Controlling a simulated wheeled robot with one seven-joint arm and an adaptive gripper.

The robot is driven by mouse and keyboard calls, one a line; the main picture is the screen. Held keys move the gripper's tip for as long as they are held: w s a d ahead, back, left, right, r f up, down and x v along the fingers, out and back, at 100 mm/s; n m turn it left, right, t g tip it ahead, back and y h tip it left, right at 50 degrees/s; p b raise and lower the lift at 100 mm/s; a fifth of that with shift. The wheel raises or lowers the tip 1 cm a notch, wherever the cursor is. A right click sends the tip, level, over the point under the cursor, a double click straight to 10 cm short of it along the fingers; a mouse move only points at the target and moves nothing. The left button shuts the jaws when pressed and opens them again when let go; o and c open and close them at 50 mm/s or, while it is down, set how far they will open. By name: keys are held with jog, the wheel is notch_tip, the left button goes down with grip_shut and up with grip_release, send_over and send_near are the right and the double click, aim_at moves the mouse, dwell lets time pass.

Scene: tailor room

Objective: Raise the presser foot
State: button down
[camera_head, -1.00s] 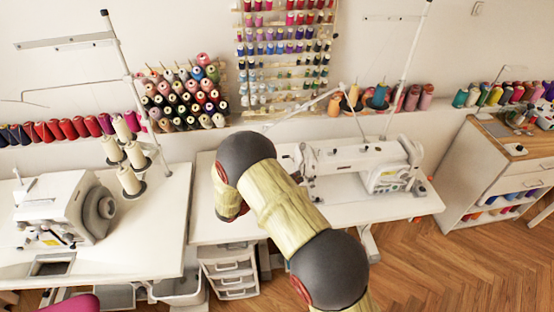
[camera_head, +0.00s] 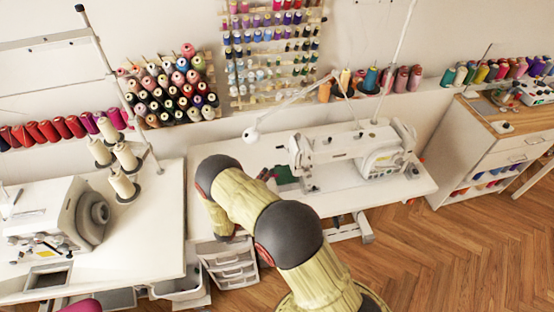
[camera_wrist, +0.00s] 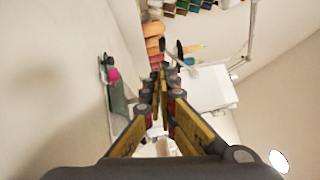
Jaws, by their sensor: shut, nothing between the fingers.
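The white sewing machine (camera_head: 345,150) stands on the white table (camera_head: 400,190), with its needle head (camera_head: 300,160) at its left end. The presser foot and its lifter are too small to make out. A dark green cloth (camera_head: 286,178) lies at the left of the head; in the wrist view a green piece (camera_wrist: 119,102) shows at left. My gripper (camera_wrist: 164,78) is shut and empty in the wrist view, pointing past the white machine body (camera_wrist: 208,90), with no clear contact. In the head view my arm hides most of the gripper, left of the machine.
A second machine (camera_head: 60,215) stands on the left table. A thin white lamp arm (camera_head: 290,100) reaches over the sewing machine's left side. Thread spools (camera_head: 170,90) line the wall behind. Drawers (camera_head: 230,265) stand under the table. Wooden floor (camera_head: 440,250) is open at right.

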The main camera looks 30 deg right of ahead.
aim_at(277, 148)
jog(key=b+x, duration=0.1)
jog(key=x, duration=0.9)
jog(key=shift+w+d+r, duration=0.15)
jog(key=shift+w+r, duration=0.1)
jog(key=shift+w, duration=0.3)
dwell(0.5)
jog(key=shift+w+d+r+p, duration=0.15)
jog(key=shift+w+r+p, duration=0.1)
jog(key=shift+w+r, duration=0.35)
jog(key=shift+w+d+r+p, duration=0.2)
jog(key=shift+w+r, duration=0.15)
jog(key=shift+r, duration=0.45)
jog(key=shift+w+d+r+p, duration=0.1)
jog(key=shift+w+r+p, duration=0.15)
jog(key=shift+w+r, duration=0.35)
jog(key=shift+s, duration=0.15)
jog(key=shift+a, duration=0.1)
jog(key=v, duration=1.2)
